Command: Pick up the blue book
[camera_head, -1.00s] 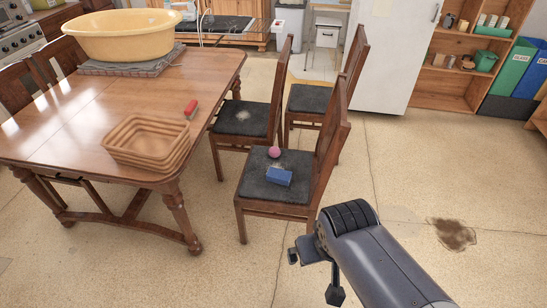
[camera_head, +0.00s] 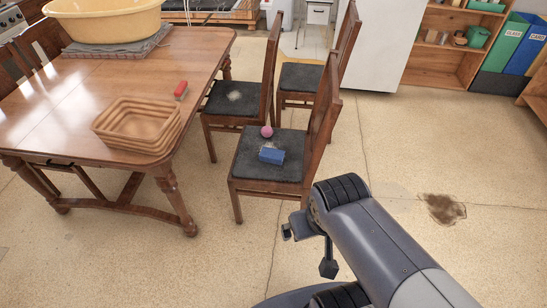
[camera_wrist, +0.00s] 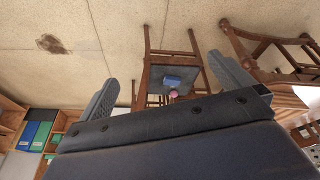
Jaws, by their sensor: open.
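The blue book (camera_head: 271,156) lies on the dark seat of the nearest wooden chair (camera_head: 237,178). A small pink ball (camera_head: 267,132) sits just behind it on the same seat. The book also shows in the wrist view (camera_wrist: 173,81), where the picture is upside down, with the pink ball (camera_wrist: 174,94) below it. My gripper (camera_head: 306,246) is in the air over the floor, in front and to the right of the chair, apart from the book. In the wrist view its two fingers (camera_wrist: 170,90) are spread wide with nothing between them.
A wooden table (camera_head: 130,60) stands left of the chair, holding a stack of brown baskets (camera_head: 138,122), a red object (camera_head: 181,90) and a yellow tub (camera_head: 105,15). More chairs stand behind. The floor to the right is open, with a dark stain (camera_head: 442,208).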

